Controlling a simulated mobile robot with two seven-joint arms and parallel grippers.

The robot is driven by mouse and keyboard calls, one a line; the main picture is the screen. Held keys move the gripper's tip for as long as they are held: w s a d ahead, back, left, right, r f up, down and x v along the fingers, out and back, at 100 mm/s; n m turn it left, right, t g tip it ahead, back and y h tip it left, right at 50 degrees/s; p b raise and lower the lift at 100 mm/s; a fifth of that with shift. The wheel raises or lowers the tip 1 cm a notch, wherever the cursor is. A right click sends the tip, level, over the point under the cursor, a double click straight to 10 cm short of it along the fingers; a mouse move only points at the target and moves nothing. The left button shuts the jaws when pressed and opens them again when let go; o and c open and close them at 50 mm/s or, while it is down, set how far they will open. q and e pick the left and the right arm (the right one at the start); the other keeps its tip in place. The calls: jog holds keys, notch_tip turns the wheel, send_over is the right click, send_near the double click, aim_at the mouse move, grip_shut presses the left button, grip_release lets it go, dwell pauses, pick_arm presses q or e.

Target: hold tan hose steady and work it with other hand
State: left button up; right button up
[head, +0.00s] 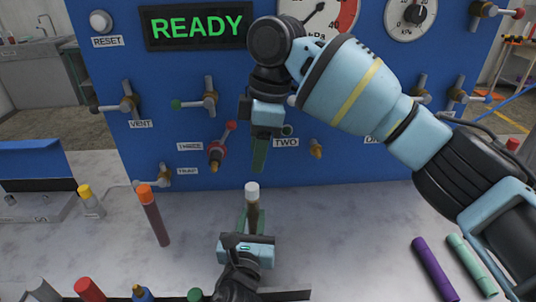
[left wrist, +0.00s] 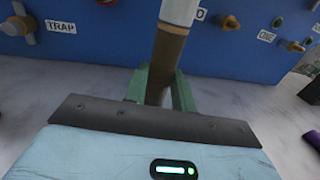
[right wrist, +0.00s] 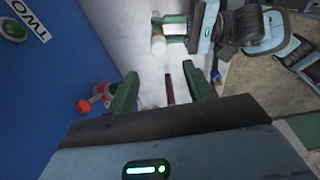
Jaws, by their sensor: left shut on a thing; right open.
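The tan hose, brownish here with a white end (head: 252,190), stands upright in front of the blue panel. My left gripper (head: 250,222) is shut around its brown part below the white end. In the left wrist view the hose (left wrist: 166,50) rises between the green fingers (left wrist: 158,88). My right gripper (head: 260,158) is above and behind the hose in the head view, near the panel, open with nothing between its fingers. In the right wrist view its fingers (right wrist: 160,88) are apart, and the hose's white end (right wrist: 158,45) shows beyond them.
The blue panel (head: 330,165) carries several valves, two gauges and a lit READY display (head: 196,26). A purple hose (head: 435,268) and a green hose (head: 470,264) lie at right. Capped items line the front edge.

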aim_at(252, 186)
jog(key=shift+a+r+h, duration=0.15)
jog(key=shift+h, duration=0.15)
jog(key=f, duration=0.4)
jog(key=a+f, duration=0.1)
jog(key=f, duration=0.7)
jog(key=shift+a, duration=0.2)
jog(key=c, duration=0.9)
jog(key=o, duration=0.9)
